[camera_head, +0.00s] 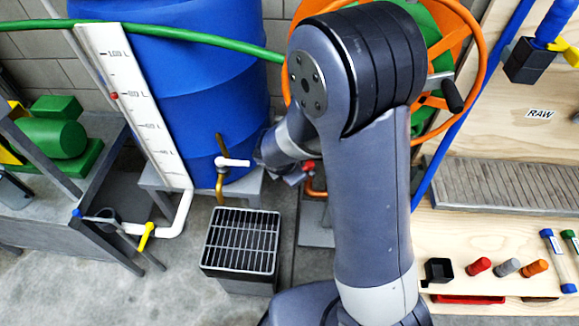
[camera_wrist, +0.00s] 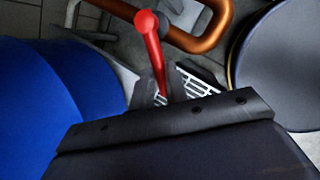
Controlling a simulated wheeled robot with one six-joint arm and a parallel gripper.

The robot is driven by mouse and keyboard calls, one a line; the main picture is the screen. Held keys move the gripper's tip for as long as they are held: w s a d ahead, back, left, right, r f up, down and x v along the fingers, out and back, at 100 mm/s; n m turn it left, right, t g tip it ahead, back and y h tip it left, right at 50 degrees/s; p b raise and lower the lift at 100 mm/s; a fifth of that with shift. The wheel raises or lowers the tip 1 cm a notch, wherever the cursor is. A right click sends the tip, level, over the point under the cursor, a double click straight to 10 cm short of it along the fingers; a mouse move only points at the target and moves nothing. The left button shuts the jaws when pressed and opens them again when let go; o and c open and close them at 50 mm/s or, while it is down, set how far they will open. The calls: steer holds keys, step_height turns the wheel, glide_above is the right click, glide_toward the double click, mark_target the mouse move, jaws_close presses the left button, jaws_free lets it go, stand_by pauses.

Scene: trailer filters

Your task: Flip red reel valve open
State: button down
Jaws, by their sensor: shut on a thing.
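The red reel valve handle (camera_wrist: 152,35) shows in the wrist view as a red lever with a round hub, in front of a copper-coloured pipe (camera_wrist: 205,35). My gripper (camera_wrist: 172,88) is shut on the lever's lower end, with the lever between its two light-gridded fingers. In the head view a small red bit of the valve (camera_head: 309,165) shows beside my gripper (camera_head: 294,172), above the orange pipe. My arm hides most of the valve and part of the hose reel (camera_head: 478,75).
A blue barrel (camera_head: 210,90) stands close to the left of my gripper, with a white tap (camera_head: 232,162) over a grated black bin (camera_head: 240,245). A green hose (camera_head: 190,36) crosses above. A wooden shelf (camera_head: 480,235) with small parts is at right.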

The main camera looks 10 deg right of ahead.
steer(key=shift+s+d+n+y, duration=0.4)
steer(key=shift+s+n, duration=0.05)
steer(key=shift+n, duration=0.55)
steer(key=c, duration=1.4)
jaws_free()
steer(key=shift+p+v, duration=2.2)
steer(key=shift+v, duration=3.2)
steer(key=shift+s+f, duration=0.1)
steer(key=shift+s, duration=0.05)
steer(key=shift+c, duration=0.4)
